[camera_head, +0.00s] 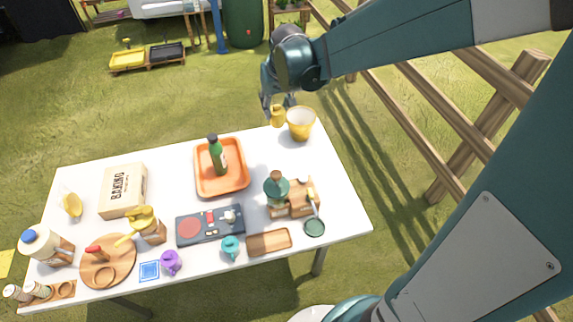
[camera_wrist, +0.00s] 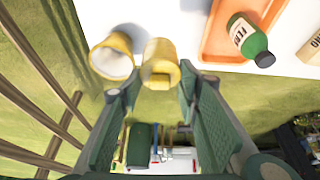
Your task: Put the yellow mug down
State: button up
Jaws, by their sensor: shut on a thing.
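The yellow mug (camera_head: 277,117) is at the far edge of the white table (camera_head: 275,150), near its right corner. My gripper (camera_head: 279,103) comes from above and behind and is shut on it. In the wrist view the yellow mug (camera_wrist: 160,53) sits between the fingertips of my gripper (camera_wrist: 158,82), with its handle towards me. I cannot tell whether its base touches the table. A larger yellow pot (camera_head: 300,124) with a pale inside stands close beside it, to the right; it also shows in the wrist view (camera_wrist: 112,57), to the left.
An orange tray (camera_head: 201,186) holds a green bottle (camera_head: 217,157). A coffee grinder (camera_head: 278,188) and a wooden tray (camera_head: 269,242) stand nearer, with a dark hotplate (camera_head: 195,232) beside them. The table between the pot and the orange tray is clear. A wooden fence (camera_head: 440,135) runs at right.

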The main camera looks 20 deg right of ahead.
notch_tip(320, 180, down, 11)
jog(key=s+d, duration=0.1)
jog(key=d, duration=0.2)
jog(key=shift+s+m, duration=0.25)
jog(key=shift+m, duration=0.05)
dwell(0.3)
jog(key=shift+f, duration=0.15)
jog(key=shift+f+b, duration=0.5)
jog(key=shift+f, duration=2.35)
jog(key=shift+f+b, duration=0.35)
jog(key=shift+f, duration=1.75)
jog(key=shift+f, duration=0.1)
jog(key=o, duration=1.2)
jog(key=shift+c, duration=0.2)
